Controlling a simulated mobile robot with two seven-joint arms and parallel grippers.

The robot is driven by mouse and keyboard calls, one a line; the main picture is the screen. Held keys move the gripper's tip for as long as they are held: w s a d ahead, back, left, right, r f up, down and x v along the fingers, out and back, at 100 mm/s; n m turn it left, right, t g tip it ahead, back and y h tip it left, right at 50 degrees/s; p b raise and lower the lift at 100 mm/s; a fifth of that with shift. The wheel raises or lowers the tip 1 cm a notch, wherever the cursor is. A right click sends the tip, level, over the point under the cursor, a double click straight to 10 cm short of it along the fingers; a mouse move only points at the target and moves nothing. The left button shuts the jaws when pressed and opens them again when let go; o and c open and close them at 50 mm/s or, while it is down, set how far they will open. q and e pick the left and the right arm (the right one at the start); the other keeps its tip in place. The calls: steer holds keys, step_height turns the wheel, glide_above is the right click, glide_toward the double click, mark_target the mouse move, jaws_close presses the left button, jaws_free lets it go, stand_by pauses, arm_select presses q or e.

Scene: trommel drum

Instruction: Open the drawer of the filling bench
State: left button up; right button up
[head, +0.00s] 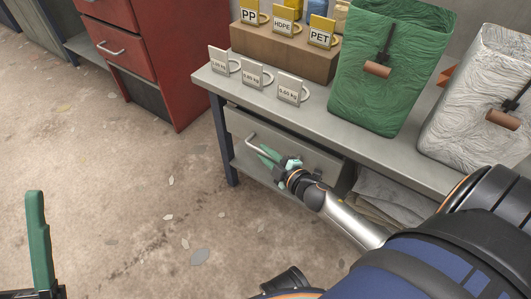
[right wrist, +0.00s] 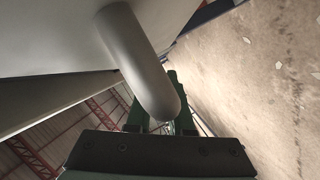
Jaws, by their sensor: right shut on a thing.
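The filling bench (head: 400,160) has a grey top and dark legs. Its grey drawer (head: 312,158) sits under the top at the left end, with a pale bar handle (head: 252,140) on its front. My right gripper (head: 270,156), with green fingers, is shut on this handle. In the right wrist view the thick grey handle bar (right wrist: 140,60) runs down to the green fingers (right wrist: 158,108). I cannot tell whether the drawer stands out from the bench. My left gripper (head: 40,245) shows at the lower left edge, well away from the bench; only one green finger is clear.
On the bench stand a green bin (head: 385,60), a whitish bin (head: 475,100), small weight-label cards (head: 255,78) and a brown block (head: 285,48) with labelled scoops. A red cabinet (head: 160,60) stands to the left.

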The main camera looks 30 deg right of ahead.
jaws_close()
arm_select(q)
steer(key=shift+a, duration=0.15)
arm_select(e)
steer(key=shift+f, duration=0.1)
stand_by(0.8)
